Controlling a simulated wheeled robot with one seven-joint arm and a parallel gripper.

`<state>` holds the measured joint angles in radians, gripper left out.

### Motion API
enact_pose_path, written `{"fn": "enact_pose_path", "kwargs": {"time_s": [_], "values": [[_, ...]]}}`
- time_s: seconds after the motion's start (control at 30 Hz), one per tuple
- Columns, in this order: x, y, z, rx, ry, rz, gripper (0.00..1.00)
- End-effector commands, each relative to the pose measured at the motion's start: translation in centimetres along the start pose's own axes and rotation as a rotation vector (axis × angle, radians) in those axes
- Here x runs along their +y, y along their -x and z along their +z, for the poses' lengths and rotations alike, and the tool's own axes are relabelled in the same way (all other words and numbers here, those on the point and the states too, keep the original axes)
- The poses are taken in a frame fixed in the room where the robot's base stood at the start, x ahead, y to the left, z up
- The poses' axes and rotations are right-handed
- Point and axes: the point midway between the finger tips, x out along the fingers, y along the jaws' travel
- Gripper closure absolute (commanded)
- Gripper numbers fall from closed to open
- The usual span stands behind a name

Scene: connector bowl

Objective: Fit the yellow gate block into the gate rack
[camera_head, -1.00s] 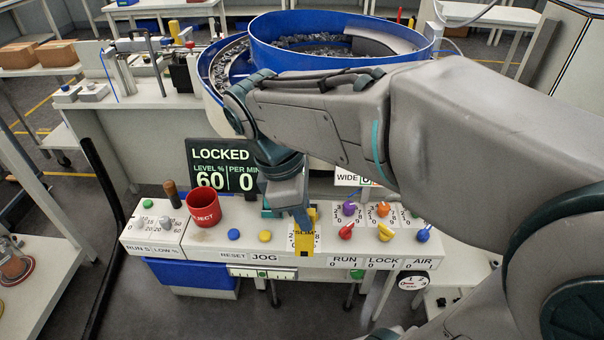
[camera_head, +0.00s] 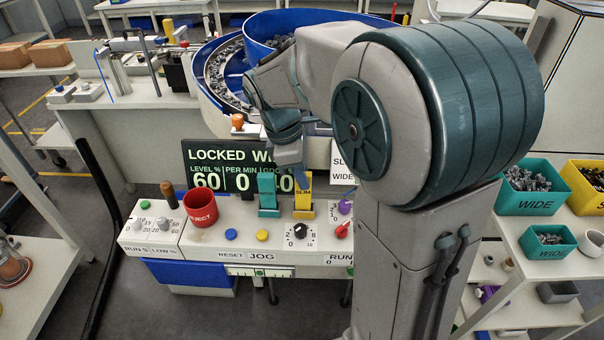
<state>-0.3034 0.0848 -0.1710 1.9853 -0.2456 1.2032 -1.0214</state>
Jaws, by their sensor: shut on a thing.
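The yellow gate block (camera_head: 303,189), marked SLIM, is upright at the back of the control panel. My gripper (camera_head: 291,166) is above it and shut on its upper part, partly hiding it. A teal block (camera_head: 267,184) stands upright just to its left in a teal foot. The yellow block's lower end meets a yellow foot (camera_head: 303,213) on the panel, which I take as its place in the gate rack. I cannot tell how deep the block sits in it.
A red REJECT cup (camera_head: 201,208), a black-and-white dial (camera_head: 299,232) and several knobs sit on the panel. A dark LOCKED screen (camera_head: 215,165) stands behind. The blue bowl feeder (camera_head: 262,35) is at the back. Teal and yellow part bins (camera_head: 535,203) are at right.

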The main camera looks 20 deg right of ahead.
Motion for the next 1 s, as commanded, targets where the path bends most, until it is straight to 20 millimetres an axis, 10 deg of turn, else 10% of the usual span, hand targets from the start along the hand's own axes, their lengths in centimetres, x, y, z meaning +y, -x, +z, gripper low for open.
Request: {"fn": "enact_pose_path", "kwargs": {"time_s": [0.4, 0.5, 1.0], "values": [[0.0, -0.8, -0.2, 0.000, 0.000, 0.001, 1.00], [0.0, -0.7, -0.2, 0.000, 0.000, 0.001, 0.62], [0.1, 2.0, -0.1, 0.003, -0.001, 0.004, 0.62]]}}
